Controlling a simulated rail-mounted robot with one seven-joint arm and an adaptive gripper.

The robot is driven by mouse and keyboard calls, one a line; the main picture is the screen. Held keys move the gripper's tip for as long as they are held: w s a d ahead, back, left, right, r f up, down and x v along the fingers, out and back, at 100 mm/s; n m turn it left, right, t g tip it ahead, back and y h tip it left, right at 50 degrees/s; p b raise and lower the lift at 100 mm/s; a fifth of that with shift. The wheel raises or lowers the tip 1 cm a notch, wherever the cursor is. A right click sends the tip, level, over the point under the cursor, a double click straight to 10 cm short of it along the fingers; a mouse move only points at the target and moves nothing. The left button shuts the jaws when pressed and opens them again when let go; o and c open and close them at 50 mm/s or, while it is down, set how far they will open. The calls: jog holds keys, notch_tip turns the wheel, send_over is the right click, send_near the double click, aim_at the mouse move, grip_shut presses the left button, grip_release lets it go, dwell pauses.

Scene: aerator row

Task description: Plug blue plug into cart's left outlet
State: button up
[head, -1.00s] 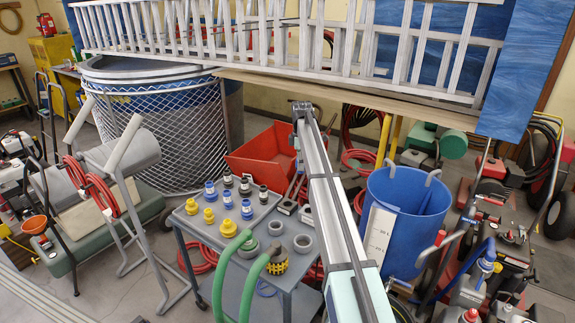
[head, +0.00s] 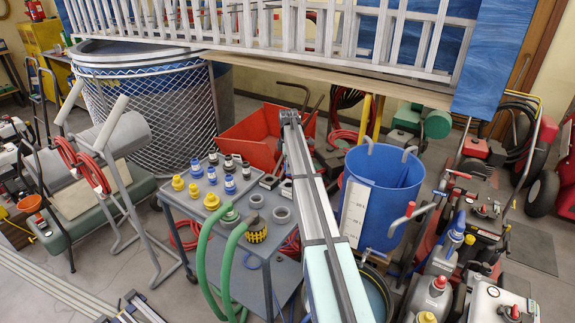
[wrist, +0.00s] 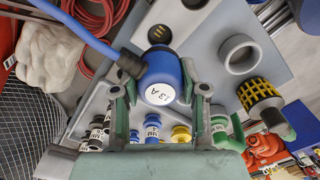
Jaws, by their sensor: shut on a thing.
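The blue plug (wrist: 160,82), with a round white label and a blue cable (wrist: 75,28), is between the fingers of my gripper (wrist: 160,95) in the wrist view. My gripper is shut on it. I cannot tell whether the plug touches anything, nor which fitting is the left outlet. In the head view, my arm hides the gripper and held plug; the cart (head: 210,228) stands left of it.
Yellow plugs (head: 179,183), blue-and-white plugs (head: 230,184) and black-and-white plugs stand on the cart. Green hoses (head: 203,255) arch over its front edge near a yellow-black connector (wrist: 256,92). A blue bin (head: 380,195) and red cart (head: 250,140) stand close by.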

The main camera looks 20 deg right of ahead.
jog(key=shift+f+b, duration=0.7)
jog(key=shift+f, duration=1.05)
jog(key=shift+f+b, duration=0.45)
jog(key=shift+f, duration=1.8)
jog(key=o, duration=1.2)
jog(key=shift+o, duration=0.2)
